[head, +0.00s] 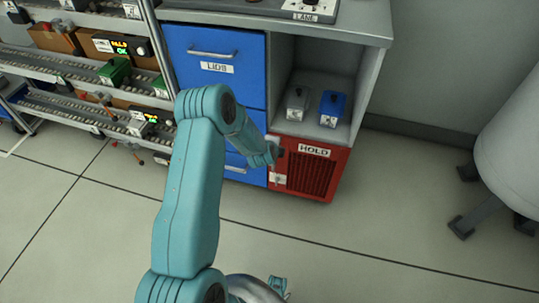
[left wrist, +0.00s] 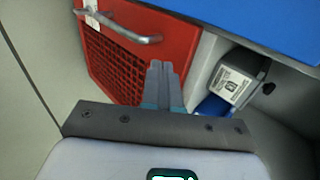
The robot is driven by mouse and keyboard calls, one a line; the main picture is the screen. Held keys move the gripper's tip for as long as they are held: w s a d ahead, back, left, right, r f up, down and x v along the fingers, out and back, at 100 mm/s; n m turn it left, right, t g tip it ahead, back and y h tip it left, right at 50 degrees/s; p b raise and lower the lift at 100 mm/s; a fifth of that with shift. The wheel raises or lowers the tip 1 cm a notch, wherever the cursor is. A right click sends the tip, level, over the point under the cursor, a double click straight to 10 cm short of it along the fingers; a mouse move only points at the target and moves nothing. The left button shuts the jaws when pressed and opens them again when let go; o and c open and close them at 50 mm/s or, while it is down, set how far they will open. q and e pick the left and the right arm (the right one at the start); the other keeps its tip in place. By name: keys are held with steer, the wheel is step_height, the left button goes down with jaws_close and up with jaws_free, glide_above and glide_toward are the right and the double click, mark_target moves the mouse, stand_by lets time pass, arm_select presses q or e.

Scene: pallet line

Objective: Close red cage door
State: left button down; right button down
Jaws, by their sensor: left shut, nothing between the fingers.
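The red cage door (head: 333,172) with a mesh panel and a HOLD label is at the lower right of the cabinet. In the head view it looks about flush with the cabinet front; I cannot tell if a small gap remains. My left gripper (head: 280,152) is at the door's upper left, partly covering it. In the left wrist view the red door (left wrist: 180,30) and its bar handle (left wrist: 125,27) lie beyond the fingers. The left gripper (left wrist: 163,66) is shut and empty, not around the handle. Contact with the door cannot be told. My right gripper is not in view.
Blue drawers (head: 205,95) stand left of the door. An open shelf above it holds a grey block (head: 297,103) and a blue block (head: 333,108). A roller rack (head: 70,75) is at the far left, a white rounded body (head: 515,150) at right. The floor in front is clear.

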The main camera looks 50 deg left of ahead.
arm_select(q)
steer(key=p+v, duration=0.2)
steer(key=v, duration=0.8)
steer(key=shift+s+d+p, duration=0.2)
steer(key=shift+p, duration=0.15)
steer(key=shift+r, duration=0.15)
